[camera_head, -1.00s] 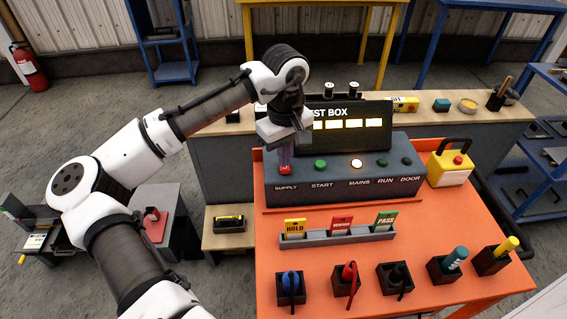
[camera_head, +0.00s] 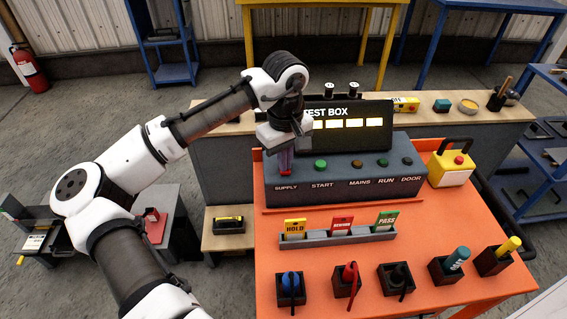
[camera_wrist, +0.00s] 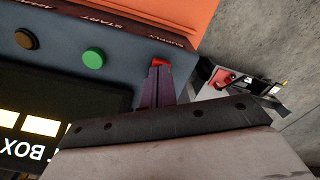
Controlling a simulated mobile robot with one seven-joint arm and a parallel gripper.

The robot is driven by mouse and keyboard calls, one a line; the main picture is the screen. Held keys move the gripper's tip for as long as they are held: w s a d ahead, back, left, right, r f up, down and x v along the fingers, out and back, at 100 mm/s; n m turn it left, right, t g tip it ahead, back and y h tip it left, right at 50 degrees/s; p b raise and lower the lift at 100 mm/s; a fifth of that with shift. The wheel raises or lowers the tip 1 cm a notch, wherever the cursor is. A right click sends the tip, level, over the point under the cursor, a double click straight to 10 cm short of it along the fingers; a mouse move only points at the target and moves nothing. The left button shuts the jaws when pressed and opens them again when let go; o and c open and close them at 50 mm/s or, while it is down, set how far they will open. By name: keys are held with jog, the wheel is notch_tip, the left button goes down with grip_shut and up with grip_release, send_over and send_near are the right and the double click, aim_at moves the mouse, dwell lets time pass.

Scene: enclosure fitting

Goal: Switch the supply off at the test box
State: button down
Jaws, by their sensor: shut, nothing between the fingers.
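The test box (camera_head: 340,185) is a dark grey console with a display (camera_head: 348,123) whose panels are lit. The red supply switch (camera_head: 285,173) is at its left end, above the SUPPLY label, and also shows in the wrist view (camera_wrist: 160,62). My gripper (camera_head: 286,167) is shut and empty, pointing down at the switch. In the wrist view its fingertips (camera_wrist: 158,68) are right at the red part; I cannot tell if they touch. They partly hide the switch. The green START button (camera_head: 320,165) is to the right. The MAINS lamp (camera_head: 357,163) is dull and unlit.
A tag rack (camera_head: 337,236) with HOLD, PASS and another tag stands in front of the box on the orange bench (camera_head: 270,240). Several tool holders line the front edge. A yellow case (camera_head: 452,168) with a red button stands to the right.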

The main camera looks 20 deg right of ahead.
notch_tip(320, 180, up, 7)
jog(key=p, duration=0.7)
jog(key=shift+f, duration=0.1)
dwell(0.5)
